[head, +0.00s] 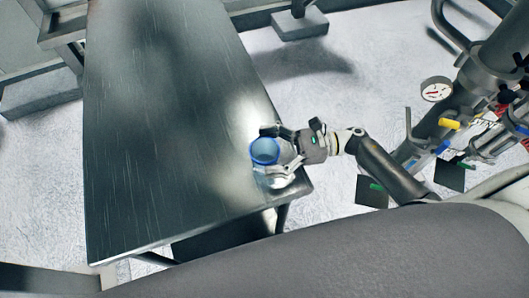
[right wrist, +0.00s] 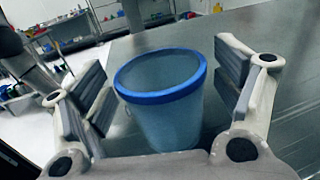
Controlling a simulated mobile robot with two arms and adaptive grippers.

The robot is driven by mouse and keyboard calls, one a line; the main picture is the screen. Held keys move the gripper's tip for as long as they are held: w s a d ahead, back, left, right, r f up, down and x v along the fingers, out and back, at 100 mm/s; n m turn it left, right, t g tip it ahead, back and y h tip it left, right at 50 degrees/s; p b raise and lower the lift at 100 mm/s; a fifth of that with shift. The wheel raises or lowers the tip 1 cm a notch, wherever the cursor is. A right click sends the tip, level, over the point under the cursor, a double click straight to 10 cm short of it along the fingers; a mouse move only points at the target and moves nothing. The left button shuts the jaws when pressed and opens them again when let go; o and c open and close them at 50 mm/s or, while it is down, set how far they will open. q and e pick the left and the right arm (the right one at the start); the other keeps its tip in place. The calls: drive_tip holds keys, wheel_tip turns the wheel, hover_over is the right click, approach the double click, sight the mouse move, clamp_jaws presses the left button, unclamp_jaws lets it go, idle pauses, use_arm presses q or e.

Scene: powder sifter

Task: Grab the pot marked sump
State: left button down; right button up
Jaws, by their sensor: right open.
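A light blue pot (head: 264,151) with a darker blue rim stands upright on the dark metal table, near its right edge. It looks empty, and no marking is readable on it. My right gripper (head: 277,152) is open, with one finger on the far side of the pot and one on the near side. In the right wrist view the pot (right wrist: 163,98) stands between the two open fingers (right wrist: 170,95), with a gap on each side. My left gripper is not in view.
The long metal table (head: 170,120) is otherwise bare. To the right stands a grey pipe structure with a round gauge (head: 436,89) and coloured handles. A grey block (head: 299,25) stands on the floor behind the table.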

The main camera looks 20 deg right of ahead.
drive_tip(key=shift+w+a, duration=0.1)
drive_tip(key=shift+a, duration=0.4)
drive_tip(key=c, duration=1.1)
drive_tip(key=shift+d, duration=0.1)
